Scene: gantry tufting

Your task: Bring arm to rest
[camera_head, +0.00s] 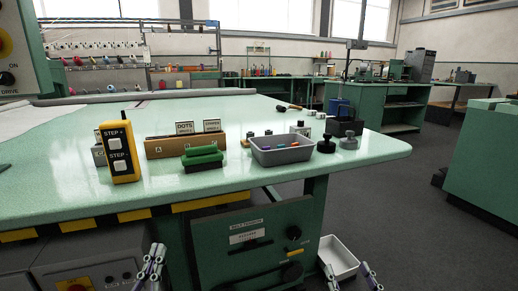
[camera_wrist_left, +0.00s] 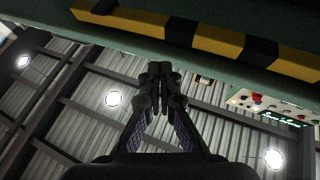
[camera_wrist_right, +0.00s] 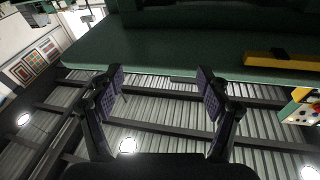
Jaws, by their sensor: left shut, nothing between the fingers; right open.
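My left gripper (camera_head: 156,250) shows at the bottom edge of the head view, in front of and below the green table's striped front edge. My right gripper (camera_head: 347,267) is at the bottom of the head view, right of the drawer cabinet and in front of a white bin. In the right wrist view its fingers (camera_wrist_right: 158,82) are spread wide with nothing between them. Most of both arms is out of view.
The green table (camera_head: 330,175) carries a yellow STEP pendant (camera_head: 119,152), a brown card box (camera_head: 186,144), a green-handled block (camera_head: 202,158), a grey tray (camera_head: 282,155) and dark knobs (camera_head: 348,140). A white bin (camera_head: 338,256) stands below. Grey floor (camera_head: 420,215) is open at right.

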